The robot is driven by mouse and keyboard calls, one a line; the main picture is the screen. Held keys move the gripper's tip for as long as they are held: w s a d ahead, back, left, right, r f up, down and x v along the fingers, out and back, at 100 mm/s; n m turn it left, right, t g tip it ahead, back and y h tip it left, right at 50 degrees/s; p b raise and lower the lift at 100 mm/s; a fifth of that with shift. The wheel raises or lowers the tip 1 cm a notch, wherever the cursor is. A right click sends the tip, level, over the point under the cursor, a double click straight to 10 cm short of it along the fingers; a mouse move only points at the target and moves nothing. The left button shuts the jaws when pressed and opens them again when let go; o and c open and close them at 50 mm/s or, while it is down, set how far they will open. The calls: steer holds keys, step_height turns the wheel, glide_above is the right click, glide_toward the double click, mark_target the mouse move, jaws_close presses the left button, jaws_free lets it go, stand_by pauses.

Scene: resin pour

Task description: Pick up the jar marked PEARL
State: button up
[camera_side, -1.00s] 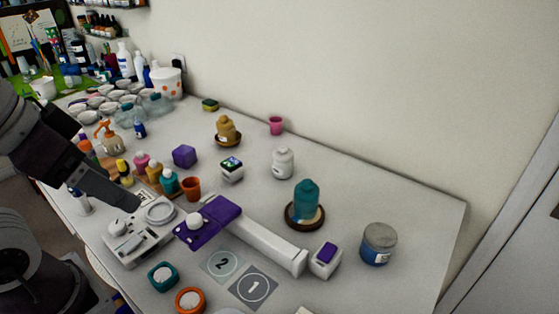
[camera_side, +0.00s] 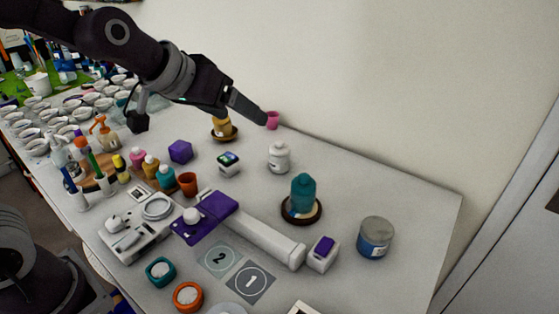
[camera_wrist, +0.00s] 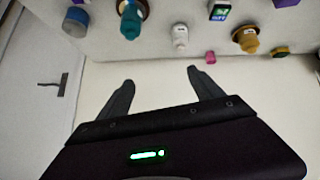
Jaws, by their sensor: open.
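A white jar (camera_side: 279,157) stands upright on the table, right of the middle. It also shows in the wrist view (camera_wrist: 180,35) near the top, upside down. Its label is too small to read, so I cannot confirm the word PEARL. A teal jar (camera_side: 303,192) and a mustard jar (camera_side: 221,127) of similar shape stand on round dark bases; their marks are unreadable too. My gripper (camera_side: 261,118) is up by the back wall, above and behind the white jar and apart from it. In the wrist view, my gripper (camera_wrist: 160,77) is open with nothing between its fingers.
A pink cup (camera_side: 272,120) stands near my fingertips in the side view. A blue jar (camera_side: 375,238) is at the right. A white bar (camera_side: 262,240) and purple plate (camera_side: 206,217) lie in front. The table right of the white jar is partly clear.

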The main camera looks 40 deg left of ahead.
steer(key=w+f+n+t+y, duration=0.1)
steer(key=w+f, duration=0.3)
steer(key=w, duration=0.4)
steer(key=n+t+y, duration=0.1)
steer(key=t+y, duration=0.1)
steer(key=y, duration=0.2)
glide_above(276, 154)
steer(key=f, duration=1)
steer(key=shift+w+d+f, duration=0.1)
steer(key=shift+w, duration=0.2)
step_height(276, 154, down, 7)
steer(key=shift+w+f, duration=0.1)
steer(key=shift+w, duration=0.05)
steer(key=shift+t, duration=0.3)
steer(key=x, duration=0.5)
steer(key=shift+a, duration=0.2)
jaws_close()
